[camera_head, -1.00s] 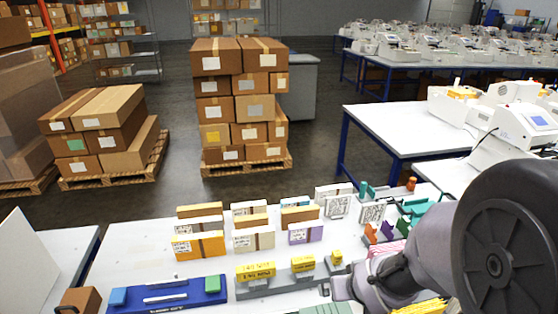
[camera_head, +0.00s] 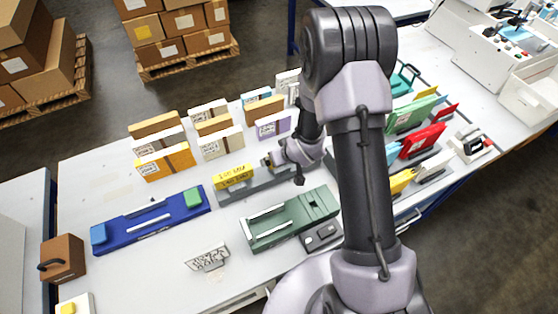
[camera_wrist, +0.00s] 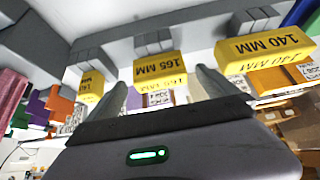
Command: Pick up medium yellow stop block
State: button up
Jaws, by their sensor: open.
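My gripper is open and has nothing clamped; I cannot tell whether the fingers touch the block. The larger yellow block (camera_wrist: 264,50), printed "140 MM", stands to the right, and a smaller yellow block (camera_wrist: 91,86) to the left. In the head view, my gripper (camera_head: 272,161) is over the grey holder (camera_head: 262,186), right of the large yellow block (camera_head: 233,177). My arm hides most of the medium block there.
A blue fixture (camera_head: 150,221) and a green fixture (camera_head: 290,218) lie on the white table in front of the holder. Upright boxes (camera_head: 165,161) stand behind it. Coloured upright pieces (camera_head: 422,141) stand to the right.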

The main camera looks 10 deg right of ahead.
jog(key=x, duration=0.2)
jog(key=shift+w+f, duration=0.25)
jog(key=shift+f, duration=0.05)
jog(key=shift+r, duration=0.1)
jog(key=c, duration=1.5)
